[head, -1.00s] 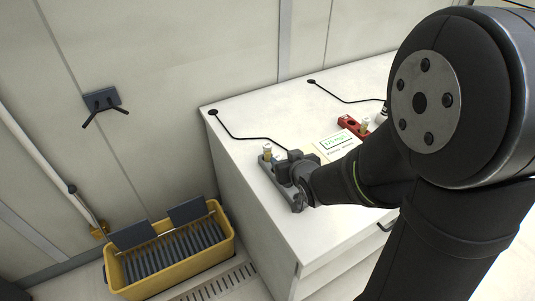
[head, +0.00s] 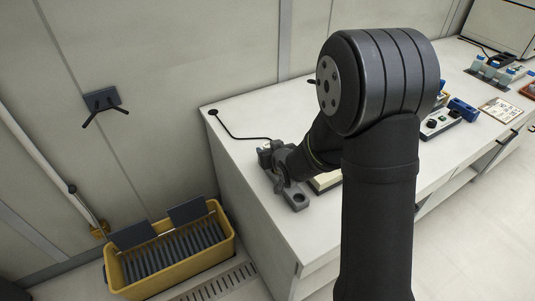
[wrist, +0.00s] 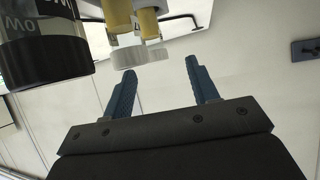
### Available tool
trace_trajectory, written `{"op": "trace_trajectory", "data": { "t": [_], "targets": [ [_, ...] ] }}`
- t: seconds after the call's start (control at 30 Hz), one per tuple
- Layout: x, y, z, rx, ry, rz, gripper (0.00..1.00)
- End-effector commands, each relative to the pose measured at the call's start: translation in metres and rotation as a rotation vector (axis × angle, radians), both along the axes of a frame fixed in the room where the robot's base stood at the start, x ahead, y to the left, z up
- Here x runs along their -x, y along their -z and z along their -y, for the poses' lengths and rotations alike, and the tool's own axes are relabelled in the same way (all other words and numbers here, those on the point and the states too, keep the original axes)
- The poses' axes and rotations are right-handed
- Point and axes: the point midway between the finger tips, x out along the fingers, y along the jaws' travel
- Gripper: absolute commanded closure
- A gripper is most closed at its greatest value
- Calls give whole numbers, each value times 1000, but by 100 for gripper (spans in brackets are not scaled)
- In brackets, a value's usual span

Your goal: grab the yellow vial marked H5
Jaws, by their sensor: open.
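Two yellow vials with whitish caps show at the top of the wrist view, a nearer one (wrist: 118,14) and one just behind it (wrist: 148,24). No H5 mark is readable on either, so I cannot tell which is H5. My gripper (wrist: 160,66) is open, its two blue fingers apart with nothing between them. The vials are beyond the fingertips, towards the left finger. In the head view my gripper (head: 274,162) is over the far end of a grey rack (head: 298,198). The arm hides most of the rack's contents there; a near hole is empty.
A large jar with a black cap (wrist: 45,62) is close at the wrist view's left. A yellow bin (head: 178,268) stands on the floor left of the white bench (head: 265,235). Blue-topped items (head: 477,64) and a blue-and-grey device (head: 440,122) are at the right.

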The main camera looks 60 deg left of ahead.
Motion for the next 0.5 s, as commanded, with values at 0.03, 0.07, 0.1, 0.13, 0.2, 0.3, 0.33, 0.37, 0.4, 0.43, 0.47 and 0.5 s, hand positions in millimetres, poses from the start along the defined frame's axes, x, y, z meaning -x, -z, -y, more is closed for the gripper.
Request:
{"op": "trace_trajectory", "data": {
  "t": [0.03,0.07,0.1,0.13,0.2,0.3,0.33,0.37,0.4,0.43,0.47,0.5],
  "targets": [
    [0,1,-2,0,0,0,46],
    [-1,1,-3,-1,0,0,46],
    [-1,2,-5,-1,0,0,46],
    [-2,4,-7,-1,0,0,46],
    [-5,8,-13,1,0,0,46],
    [-10,15,-26,0,0,1,46],
    [-11,17,-29,0,0,1,46],
    [-12,19,-33,0,0,1,46],
    [-12,21,-37,0,0,1,46],
    [-13,22,-39,0,0,1,46],
    [-13,23,-41,0,0,1,46],
    [-14,24,-43,0,0,1,46]
  ]
}}
